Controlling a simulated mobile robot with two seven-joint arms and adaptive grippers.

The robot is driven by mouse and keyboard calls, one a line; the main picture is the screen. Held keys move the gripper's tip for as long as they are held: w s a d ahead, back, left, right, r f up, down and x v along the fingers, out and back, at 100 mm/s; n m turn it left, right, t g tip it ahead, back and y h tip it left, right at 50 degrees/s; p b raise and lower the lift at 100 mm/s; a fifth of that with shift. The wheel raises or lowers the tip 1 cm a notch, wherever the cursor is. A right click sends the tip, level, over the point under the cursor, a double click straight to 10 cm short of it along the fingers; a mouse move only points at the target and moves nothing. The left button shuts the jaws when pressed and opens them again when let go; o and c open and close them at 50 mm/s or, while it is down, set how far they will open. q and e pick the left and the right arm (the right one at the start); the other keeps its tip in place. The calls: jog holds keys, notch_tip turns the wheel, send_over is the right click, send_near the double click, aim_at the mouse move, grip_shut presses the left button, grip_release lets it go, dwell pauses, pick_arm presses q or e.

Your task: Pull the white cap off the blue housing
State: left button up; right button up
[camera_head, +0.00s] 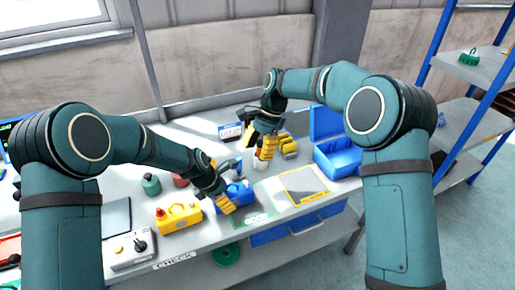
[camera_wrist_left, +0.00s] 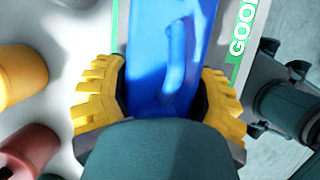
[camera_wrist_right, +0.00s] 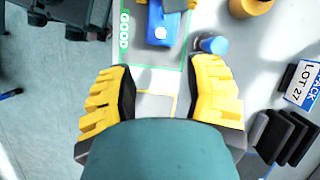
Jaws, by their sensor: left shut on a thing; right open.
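The blue housing (camera_head: 238,190) stands at the GOOD mat on the bench. My left gripper (camera_head: 224,194) is shut on it; in the left wrist view the housing (camera_wrist_left: 165,45) lies between the yellow fingers. In the right wrist view its end (camera_wrist_right: 160,28) shows a small pale round spot; I cannot tell whether that is the white cap. My right gripper (camera_head: 267,147) is open and empty, above the bench to the right of the housing. A short blue cylinder with a pale rim (camera_wrist_right: 212,45) stands near the housing, apart from the right fingers.
A yellow case (camera_head: 179,218) stands left of the housing. An open blue box (camera_head: 338,158) is at the right, with a yellow-framed mat (camera_head: 305,186) before it. Green and red round parts stand behind left. A LOT 27 sign (camera_wrist_right: 302,84) is at the back.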

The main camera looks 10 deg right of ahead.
aim_at(246, 181)
jog(key=x, duration=1.1)
jog(key=shift+a+f, duration=0.2)
jog(key=shift+f, duration=0.15)
grip_shut()
